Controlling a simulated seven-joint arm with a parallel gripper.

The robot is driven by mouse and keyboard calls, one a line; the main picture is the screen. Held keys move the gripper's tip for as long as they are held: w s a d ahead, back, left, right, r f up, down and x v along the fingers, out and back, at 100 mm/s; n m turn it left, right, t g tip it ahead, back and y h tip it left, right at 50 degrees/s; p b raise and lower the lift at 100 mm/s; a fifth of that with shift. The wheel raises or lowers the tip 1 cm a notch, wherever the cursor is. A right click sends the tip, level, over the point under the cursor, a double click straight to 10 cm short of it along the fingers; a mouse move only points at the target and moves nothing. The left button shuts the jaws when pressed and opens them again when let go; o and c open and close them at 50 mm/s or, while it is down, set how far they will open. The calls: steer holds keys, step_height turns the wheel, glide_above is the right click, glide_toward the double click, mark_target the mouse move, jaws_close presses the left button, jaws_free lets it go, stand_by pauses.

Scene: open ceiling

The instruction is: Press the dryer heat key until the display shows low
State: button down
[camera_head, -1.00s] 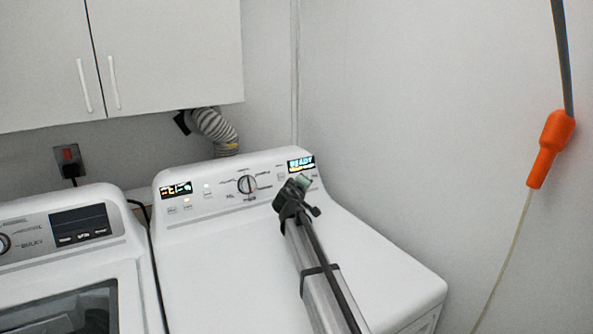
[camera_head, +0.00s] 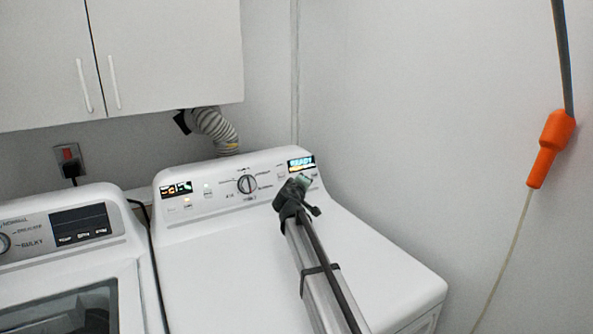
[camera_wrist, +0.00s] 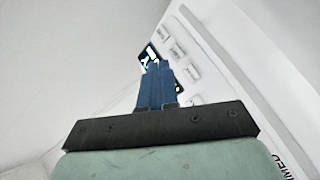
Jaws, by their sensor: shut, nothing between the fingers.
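The white dryer (camera_head: 220,262) stands in the middle, with a sloped control panel along its back. Its right display (camera_head: 301,164) reads READY in the head view, with a smaller line under it that is too small to read. A left display (camera_head: 176,189) is lit too. My gripper (camera_head: 304,181) is in front of the panel's right end, just below the right display, and hides some keys there. In the wrist view my blue fingers (camera_wrist: 159,72) are together and empty, their tips overlapping the display (camera_wrist: 149,56). Several pale keys (camera_wrist: 178,48) show beside them. I cannot tell whether the tips touch a key.
A round dial (camera_head: 246,184) sits mid-panel. A washer (camera_head: 60,270) stands close on the left. White cabinets (camera_head: 170,55) hang above. A wall rises close on the right, with an orange handle (camera_head: 550,150) on a cord in front of it.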

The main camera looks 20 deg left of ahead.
steer(key=s+d, duration=0.1)
steer(key=s+d+r, duration=0.1)
steer(key=shift+s+d+r, duration=0.15)
steer(key=shift+s+d, duration=0.1)
steer(key=shift+s, duration=0.05)
steer(key=shift+w+a, duration=0.1)
steer(key=w+a+f, duration=0.3)
steer(key=w+a, duration=0.2)
steer(key=shift+w+a, duration=0.35)
stand_by(0.5)
steer(key=shift+w+a, duration=0.15)
stand_by(1.8)
steer(key=shift+w+a+f, duration=0.1)
steer(key=shift+w+f, duration=0.05)
steer(key=shift+w+a+f, duration=0.1)
steer(key=shift+w+a, duration=0.15)
steer(key=shift+a, duration=0.05)
stand_by(1.0)
steer(key=shift+d, duration=0.1)
stand_by(0.3)
steer(key=shift+s+d+r, duration=0.25)
steer(key=shift+s+d, duration=0.2)
steer(key=shift+s, duration=0.1)
